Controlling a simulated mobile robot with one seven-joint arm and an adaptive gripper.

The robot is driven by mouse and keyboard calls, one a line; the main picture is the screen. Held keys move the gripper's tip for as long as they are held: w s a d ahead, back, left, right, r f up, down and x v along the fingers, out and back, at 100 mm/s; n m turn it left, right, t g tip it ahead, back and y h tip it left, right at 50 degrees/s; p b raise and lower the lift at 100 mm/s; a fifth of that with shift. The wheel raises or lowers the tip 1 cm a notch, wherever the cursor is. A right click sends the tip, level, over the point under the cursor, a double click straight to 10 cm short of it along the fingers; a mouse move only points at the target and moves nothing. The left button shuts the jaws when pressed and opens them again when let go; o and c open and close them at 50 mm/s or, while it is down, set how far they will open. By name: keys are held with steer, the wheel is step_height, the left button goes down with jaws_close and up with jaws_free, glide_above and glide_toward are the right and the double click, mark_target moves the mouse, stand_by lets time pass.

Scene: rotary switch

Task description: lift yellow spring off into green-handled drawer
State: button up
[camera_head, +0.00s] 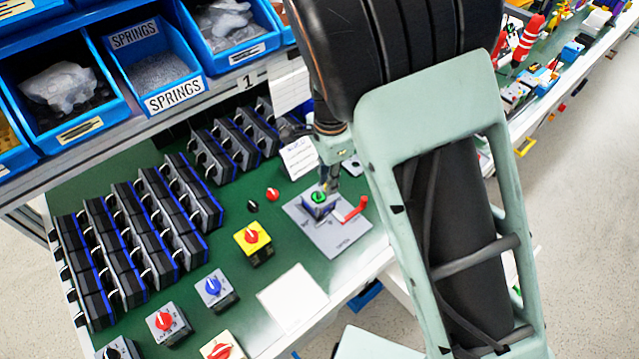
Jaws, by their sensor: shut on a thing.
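My gripper (326,186) is small in the head view, pointing down at the grey plate (337,237) on the green table. Its tips are right by the green knob (319,197) of a switch on that plate. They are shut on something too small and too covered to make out. I cannot tell whether the tips touch the knob. No yellow spring can be made out. No drawer with a green handle is visible. My arm hides part of the table's right side.
A red lever-like part (355,209) lies beside the switch. A yellow switch box (253,243) with a red knob stands to the left. Rows of black switch modules (130,235) fill the left. Blue bins (160,75), one labelled SPRINGS, stand behind. A white sheet (292,297) lies near the front edge.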

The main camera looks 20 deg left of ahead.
steer(key=s+d+r, duration=0.1)
steer(key=d+r, duration=0.2)
steer(key=d, duration=0.2)
steer(key=s+d+r+b, duration=0.1)
steer(key=s+d+r, duration=0.1)
steer(key=d, duration=0.3)
steer(key=shift+s+r, duration=0.3)
steer(key=shift+r, duration=0.25)
steer(key=shift+r, duration=0.1)
step_height(320, 180, up, 8)
steer(key=p, duration=0.7)
steer(key=shift+r, duration=0.15)
stand_by(0.4)
